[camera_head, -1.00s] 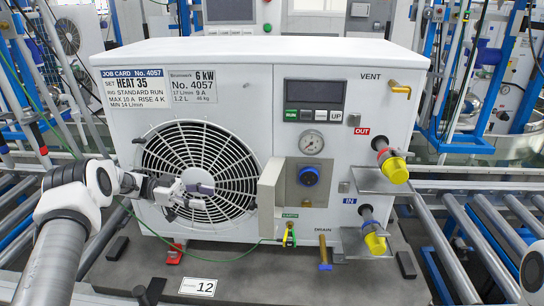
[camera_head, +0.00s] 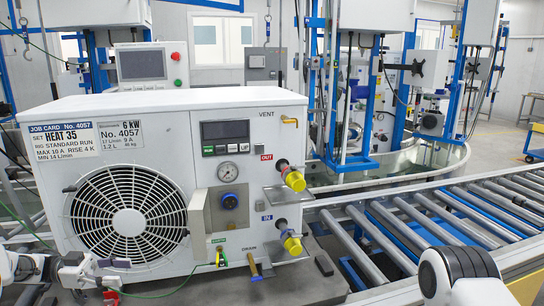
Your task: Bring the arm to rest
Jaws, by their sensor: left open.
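My left arm comes in at the lower left edge. Its gripper (camera_head: 112,277) is open with nothing seen between its fingers, low in front of the heat pump unit (camera_head: 253,145), just below the fan grille (camera_head: 130,215). I cannot tell whether it touches the casing. A white link of my right arm (camera_head: 458,275) shows at the bottom right; its gripper is out of view.
The unit stands on a dark base (camera_head: 325,285), with two yellow-capped ports (camera_head: 294,180) jutting from its right side. A green wire (camera_head: 175,290) runs near my left gripper. A roller conveyor (camera_head: 430,215) stretches right, its rollers bare.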

